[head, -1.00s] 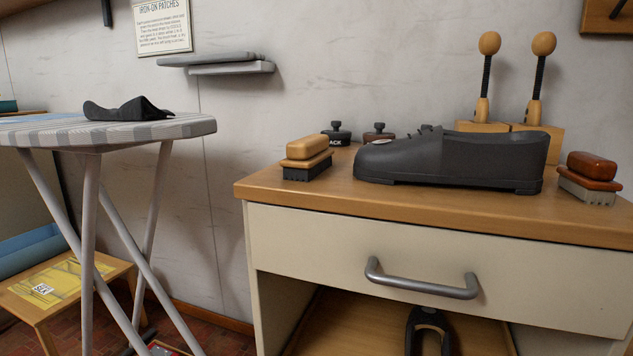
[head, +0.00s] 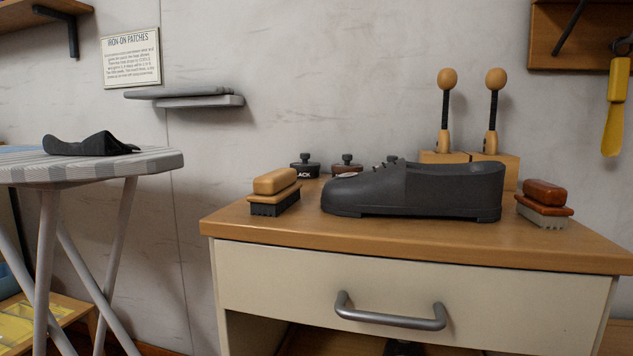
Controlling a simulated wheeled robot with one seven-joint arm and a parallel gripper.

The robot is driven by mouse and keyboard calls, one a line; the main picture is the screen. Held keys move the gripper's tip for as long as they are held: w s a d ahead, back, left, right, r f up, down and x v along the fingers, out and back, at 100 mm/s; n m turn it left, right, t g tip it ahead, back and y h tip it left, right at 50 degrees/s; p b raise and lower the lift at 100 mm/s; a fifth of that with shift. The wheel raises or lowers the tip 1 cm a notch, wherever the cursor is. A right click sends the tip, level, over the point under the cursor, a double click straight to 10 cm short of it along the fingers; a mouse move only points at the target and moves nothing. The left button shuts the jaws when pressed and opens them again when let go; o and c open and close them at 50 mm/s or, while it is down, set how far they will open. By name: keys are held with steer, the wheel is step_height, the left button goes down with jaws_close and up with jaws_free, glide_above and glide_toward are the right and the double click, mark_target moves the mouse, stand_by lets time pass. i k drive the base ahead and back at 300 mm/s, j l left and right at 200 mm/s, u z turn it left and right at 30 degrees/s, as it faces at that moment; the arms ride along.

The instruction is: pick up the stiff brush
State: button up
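Two brushes stand on the wooden top of a cabinet, and I cannot tell from looks alone which is the stiff one. One brush (head: 274,192) has a light tan handle and dark bristles, at the left end of the top. The other brush (head: 544,204) has a glossy red-brown handle and pale grey bristles in separate tufts, at the right end. Both rest bristles down, apart from the shoe between them. My gripper is not in view.
A black shoe (head: 415,192) fills the middle of the cabinet top (head: 410,236). A drawer handle (head: 390,312) juts forward. An ironing board (head: 95,167) stands at left.

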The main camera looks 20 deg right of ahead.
mark_target(274, 192)
steer(key=i+j+z, duration=0.35)
steer(key=j, duration=0.25)
steer(key=i+j+z, duration=0.2)
steer(key=j, duration=0.15)
steer(key=i+j+z, duration=0.2)
steer(key=j, duration=0.15)
steer(key=j+z, duration=0.2)
steer(key=j, duration=0.15)
